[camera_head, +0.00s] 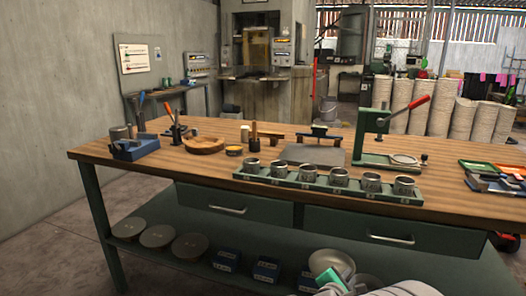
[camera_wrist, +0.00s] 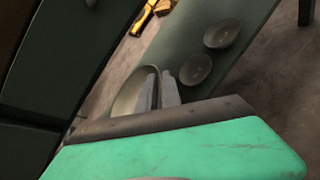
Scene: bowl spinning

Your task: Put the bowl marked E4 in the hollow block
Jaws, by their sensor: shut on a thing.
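A pale metal bowl (camera_head: 328,261) is at the lower shelf's front right in the head view. In the wrist view a bowl (camera_wrist: 127,93) shows with its rim at my gripper (camera_wrist: 158,80), whose two grey fingers are shut on it. In the head view my gripper (camera_head: 336,280) shows its green body just below the bowl; its fingertips are not clear. I cannot read an E4 mark on the bowl. A round wooden block with a shallow hollow (camera_head: 204,145) lies on the bench top at the left.
Several metal cups stand in a green tray (camera_head: 320,185) along the bench (camera_head: 120,152) front. A green press (camera_head: 380,135) stands behind. The lower shelf (camera_head: 225,277) holds round discs (camera_head: 157,235) and blue boxes (camera_head: 266,269). Drawers (camera_head: 385,230) overhang the shelf.

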